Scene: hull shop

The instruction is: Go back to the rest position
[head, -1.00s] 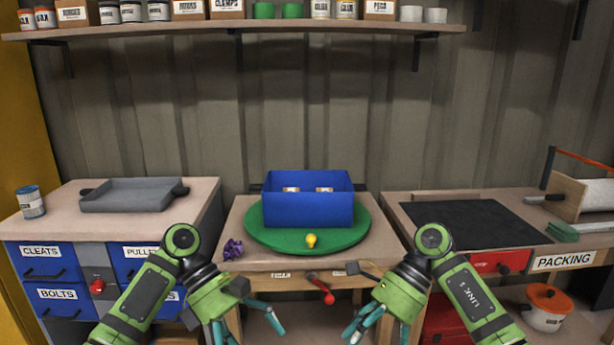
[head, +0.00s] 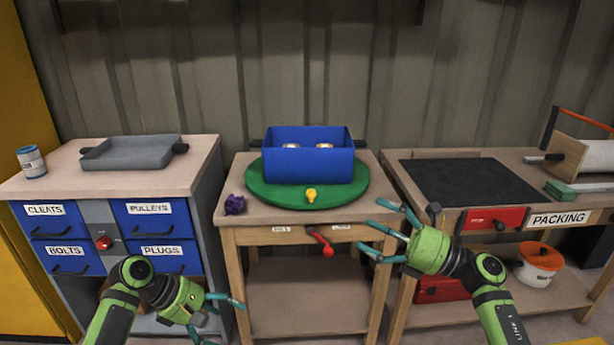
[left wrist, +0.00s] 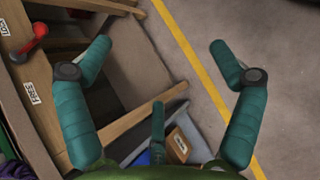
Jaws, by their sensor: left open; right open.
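My left gripper (head: 222,318) is open and empty, low in front of the left cabinet and the middle table. In the left wrist view its teal fingers (left wrist: 158,95) are spread wide with nothing between them. My right gripper (head: 376,232) is open and empty, in front of the right side of the middle table, with its fingers pointing left. A blue bin (head: 308,165) stands on a green round turntable (head: 265,192) on the middle table. A yellow bulb-shaped piece (head: 311,195) lies at the turntable's front. A purple piece (head: 235,204) lies at the table's left front.
A grey tray (head: 130,152) and a can (head: 31,161) stand on the left cabinet. A red-handled lever (head: 324,245) juts from the middle table's front. A black mat (head: 468,182) covers the right bench.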

